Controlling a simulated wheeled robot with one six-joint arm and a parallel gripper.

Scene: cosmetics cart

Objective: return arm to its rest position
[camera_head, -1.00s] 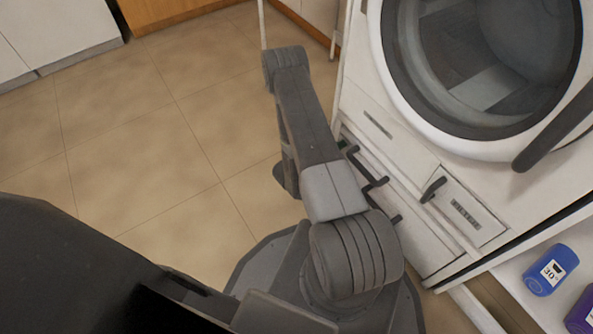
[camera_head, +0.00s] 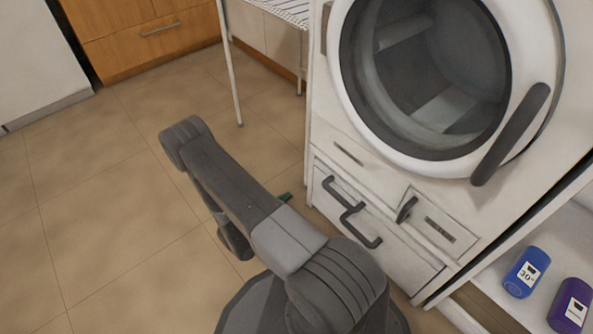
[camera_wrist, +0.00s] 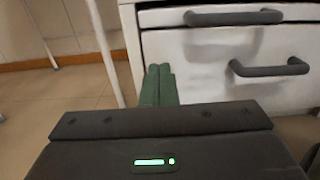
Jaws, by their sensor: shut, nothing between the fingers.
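My gripper (camera_wrist: 158,84) shows in the wrist view as two green fingers side by side, pressed together with nothing between them. In the head view only a small green bit of my gripper (camera_head: 285,197) shows behind my arm, near the front of the white washer unit. My arm is folded, with its elbow raised over the tiled floor. In the wrist view the fingers are in front of a white drawer front (camera_wrist: 215,60) with dark handles; I cannot tell whether they touch it.
The washer unit has a round door (camera_head: 425,75) and drawers with dark handles (camera_head: 361,228). A wire rack (camera_head: 236,85) stands to its left. A blue bottle (camera_head: 525,272) and a purple bottle (camera_head: 570,305) stand on a low shelf at right. The floor (camera_head: 95,190) at left is clear.

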